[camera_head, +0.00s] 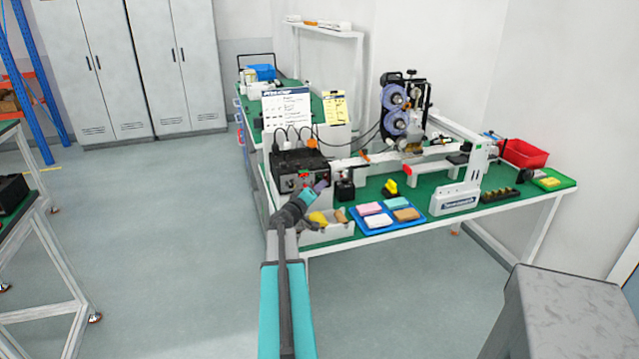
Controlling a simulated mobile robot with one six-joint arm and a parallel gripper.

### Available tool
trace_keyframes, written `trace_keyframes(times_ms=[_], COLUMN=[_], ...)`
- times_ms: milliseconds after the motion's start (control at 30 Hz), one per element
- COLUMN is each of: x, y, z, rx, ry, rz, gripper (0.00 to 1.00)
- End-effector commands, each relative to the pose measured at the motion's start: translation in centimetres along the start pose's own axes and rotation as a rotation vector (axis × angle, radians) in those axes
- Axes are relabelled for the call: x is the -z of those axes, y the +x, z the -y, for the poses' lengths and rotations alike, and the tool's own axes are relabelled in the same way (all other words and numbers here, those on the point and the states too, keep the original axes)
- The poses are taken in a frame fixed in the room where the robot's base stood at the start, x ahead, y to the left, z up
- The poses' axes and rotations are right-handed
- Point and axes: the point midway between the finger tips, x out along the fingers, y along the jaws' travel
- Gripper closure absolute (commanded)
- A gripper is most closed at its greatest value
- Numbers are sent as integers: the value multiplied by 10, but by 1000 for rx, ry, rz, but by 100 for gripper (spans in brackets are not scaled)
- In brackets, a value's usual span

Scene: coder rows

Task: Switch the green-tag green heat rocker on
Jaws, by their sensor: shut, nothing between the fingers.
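A dark control box (300,160) stands at the left end of the green-topped bench (400,187). Its front panel carries small red and green marks (304,175). Which one is the green-tag heat rocker, and whether it is on or off, is too small to tell. My gripper (321,185) is shut and empty, just in front of the box's panel. My arm reaches up to it from the bottom of the picture and hides part of the panel's lower left. Whether the fingertips touch the panel cannot be told.
A grey bin (335,231) with yellow and tan items sits below my gripper. A small black block (345,190) stands just right of it. A blue tray (375,224) with coloured pads lies farther right. A reel machine (403,105) stands behind. The floor at left is open.

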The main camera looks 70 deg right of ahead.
Motion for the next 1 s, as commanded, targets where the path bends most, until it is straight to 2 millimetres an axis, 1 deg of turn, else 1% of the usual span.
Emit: trace_keyframes(times_ms=[467,1000], x=[0,3], y=[1,6], z=[1,4], rx=[0,-1], ry=[0,1], rz=[0,1], gripper=[100,100])
